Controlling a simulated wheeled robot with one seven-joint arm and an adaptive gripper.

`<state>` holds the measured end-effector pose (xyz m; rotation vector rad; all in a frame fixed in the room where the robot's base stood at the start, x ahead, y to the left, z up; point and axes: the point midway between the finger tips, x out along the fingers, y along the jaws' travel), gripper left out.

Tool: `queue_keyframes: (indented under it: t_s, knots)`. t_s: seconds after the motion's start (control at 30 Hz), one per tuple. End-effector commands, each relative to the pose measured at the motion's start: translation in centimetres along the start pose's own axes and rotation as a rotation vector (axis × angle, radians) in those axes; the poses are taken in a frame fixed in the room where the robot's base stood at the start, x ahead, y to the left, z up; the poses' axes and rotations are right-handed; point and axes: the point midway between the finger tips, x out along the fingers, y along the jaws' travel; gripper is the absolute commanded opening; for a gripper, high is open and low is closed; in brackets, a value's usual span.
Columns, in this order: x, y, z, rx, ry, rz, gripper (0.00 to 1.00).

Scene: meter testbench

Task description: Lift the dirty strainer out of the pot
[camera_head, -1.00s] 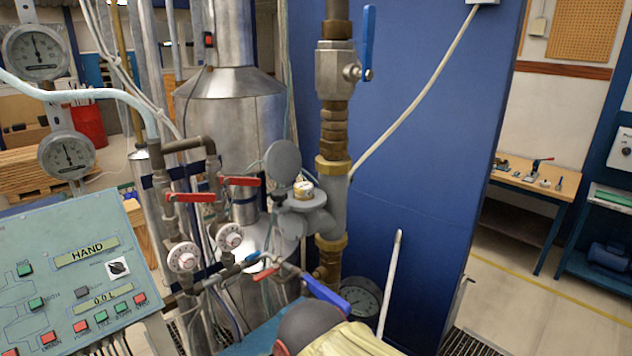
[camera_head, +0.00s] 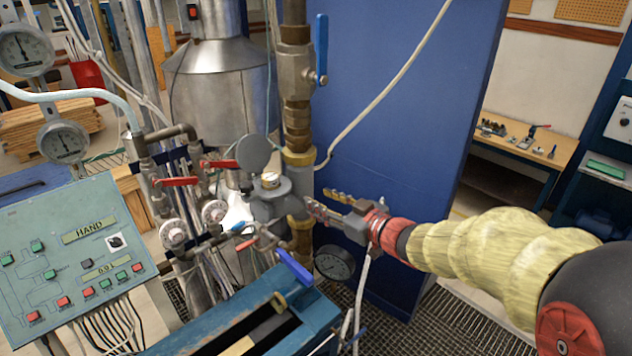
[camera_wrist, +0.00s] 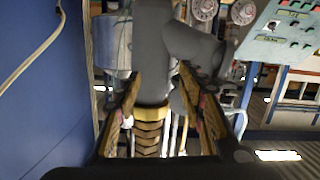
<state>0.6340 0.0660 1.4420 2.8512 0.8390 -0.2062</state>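The pot (camera_head: 270,205) is a grey cast housing on the vertical pipe in the head view. Its round grey lid (camera_head: 254,153) stands raised behind it. The strainer (camera_head: 270,181) shows as a small pale, brass-coloured top in the pot's mouth; the rest of it is hidden inside. My gripper (camera_head: 322,203) reaches in from the right, its fingers just right of the pot and pipe. In the wrist view my gripper (camera_wrist: 158,95) has its two fingers wide apart and nothing held. The grey pot body (camera_wrist: 160,45) lies beyond them, with a brass threaded fitting below. I cannot make out the strainer there.
A blue-handled valve (camera_head: 322,50) is above the pot. Red-handled valves (camera_head: 176,182) and dials (camera_head: 173,234) are to its left. A blue panel (camera_head: 400,120) stands behind my arm.

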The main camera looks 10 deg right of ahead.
Motion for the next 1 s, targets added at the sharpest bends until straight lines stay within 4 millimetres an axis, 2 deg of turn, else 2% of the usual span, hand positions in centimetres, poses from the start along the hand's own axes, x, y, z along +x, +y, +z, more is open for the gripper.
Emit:
queue_keyframes:
  t_s: [0.03,0.1,0.2,0.3,0.7,0.87,1.0]
  knots:
    - [0.0,-1.5,-1.6,0.006,0.053,-0.060,0.40]
    - [-0.3,-3.3,-3.4,0.024,0.113,-0.131,0.40]
    - [-0.8,-4.9,-4.9,0.058,0.167,-0.197,0.40]
    - [-0.8,-5.5,-5.8,0.089,0.194,-0.223,0.40]
    - [4.8,-6.6,-7.0,0.099,0.191,-0.221,0.40]
    - [5.7,-6.8,-7.0,0.099,0.191,-0.219,0.40]
    - [7.1,-7.0,-7.3,0.100,0.191,-0.220,0.40]
